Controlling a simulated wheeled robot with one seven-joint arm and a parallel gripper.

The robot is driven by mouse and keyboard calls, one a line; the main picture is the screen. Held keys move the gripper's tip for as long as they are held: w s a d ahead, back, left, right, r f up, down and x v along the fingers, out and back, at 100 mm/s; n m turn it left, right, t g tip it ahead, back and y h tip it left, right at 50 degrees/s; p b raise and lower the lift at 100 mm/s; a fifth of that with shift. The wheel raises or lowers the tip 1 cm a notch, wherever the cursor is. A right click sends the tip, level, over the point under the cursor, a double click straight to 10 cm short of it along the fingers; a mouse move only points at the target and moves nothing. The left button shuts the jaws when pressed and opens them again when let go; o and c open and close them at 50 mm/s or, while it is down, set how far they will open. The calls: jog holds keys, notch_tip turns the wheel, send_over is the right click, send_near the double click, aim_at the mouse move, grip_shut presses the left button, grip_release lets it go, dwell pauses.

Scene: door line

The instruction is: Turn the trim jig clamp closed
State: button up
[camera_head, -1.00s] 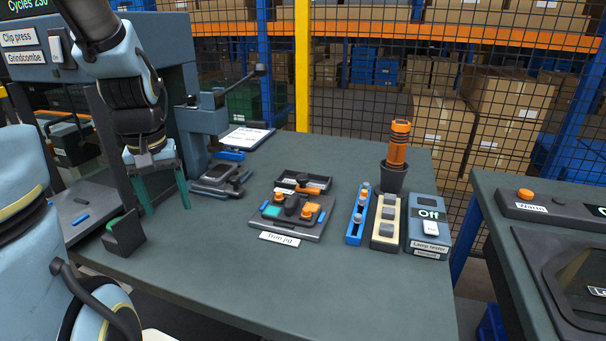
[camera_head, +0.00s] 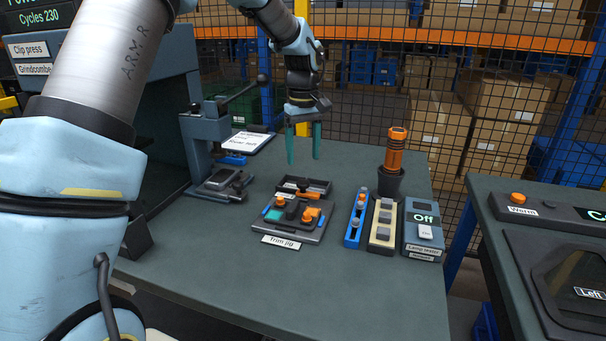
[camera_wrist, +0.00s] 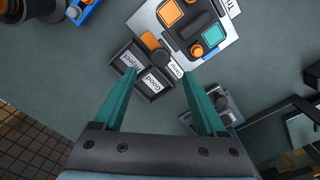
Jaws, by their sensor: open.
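The trim jig (camera_head: 317,232) is a grey plate on the bench with a dark central piece, a teal pad, an orange pad and orange knobs; its plate also shows in the wrist view (camera_wrist: 146,17). At its far edge is a short orange lever with a dark round knob (camera_wrist: 165,56), which looks like the clamp handle (camera_head: 303,194). A small label beside it is too small to read surely. My gripper (camera_head: 303,161) is open and empty, pointing down above and behind the jig. In the wrist view its fingertips (camera_wrist: 158,74) are apart, with the knob just beyond them.
A two-part tray (camera_wrist: 153,97), marked Reject and Good, sits against the jig's far side. A blue strip (camera_head: 355,220), a cream block strip (camera_head: 381,240), the lamp tester (camera_head: 424,245) and an orange-topped dark cup (camera_head: 391,184) stand right. The clip press (camera_head: 208,135) stands left. The front bench is clear.

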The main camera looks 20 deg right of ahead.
aim_at(303, 182)
notch_tip(303, 182, down, 7)
jog(key=shift+f+p, duration=0.1)
jog(key=shift+p, duration=0.65)
jog(key=shift+c, duration=0.3)
grip_shut()
